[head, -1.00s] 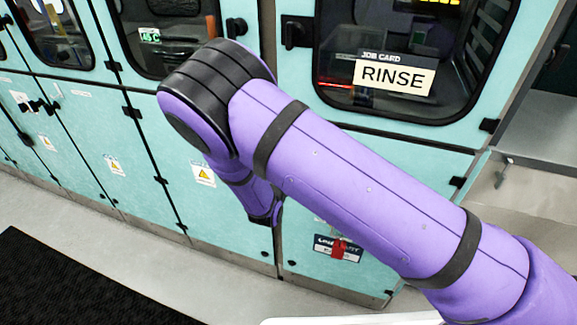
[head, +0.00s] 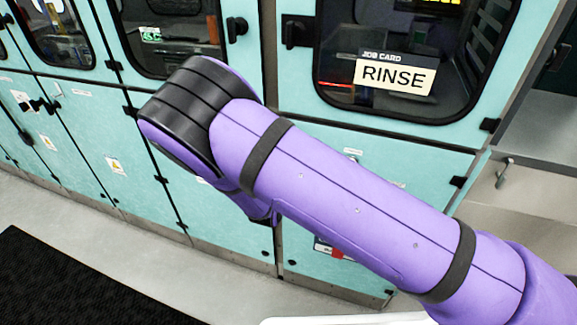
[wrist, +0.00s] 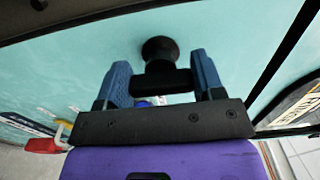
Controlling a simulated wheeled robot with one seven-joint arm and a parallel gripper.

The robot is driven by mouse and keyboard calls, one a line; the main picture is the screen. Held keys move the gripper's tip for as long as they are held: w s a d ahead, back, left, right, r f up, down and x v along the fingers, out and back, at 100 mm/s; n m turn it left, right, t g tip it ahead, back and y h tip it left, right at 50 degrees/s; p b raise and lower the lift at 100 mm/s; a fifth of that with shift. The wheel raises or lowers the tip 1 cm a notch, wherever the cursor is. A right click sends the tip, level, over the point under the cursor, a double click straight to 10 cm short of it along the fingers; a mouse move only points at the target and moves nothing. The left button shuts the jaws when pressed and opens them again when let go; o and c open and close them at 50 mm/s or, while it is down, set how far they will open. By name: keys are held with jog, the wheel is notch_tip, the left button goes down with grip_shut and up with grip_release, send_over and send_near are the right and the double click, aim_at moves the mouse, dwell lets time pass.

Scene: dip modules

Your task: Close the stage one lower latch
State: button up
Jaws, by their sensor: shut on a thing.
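In the wrist view, a black latch knob (wrist: 160,48) stands out from a teal lower door panel (wrist: 95,55). My gripper (wrist: 163,75) has its two blue fingers on either side of the latch's black handle and is shut on it. In the head view, my purple arm hides the fingers and this latch. The lower doors (head: 305,235) look flush with the cabinet front there; whether the latch is fully turned cannot be told.
Above are windowed upper doors, one with a RINSE job card (head: 394,76). A black floor mat (head: 60,285) lies at lower left. Open grey floor runs before the cabinets.

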dwell(0.4)
jog(key=o, duration=0.9)
jog(key=v, duration=1.1)
jog(key=shift+d, duration=0.1)
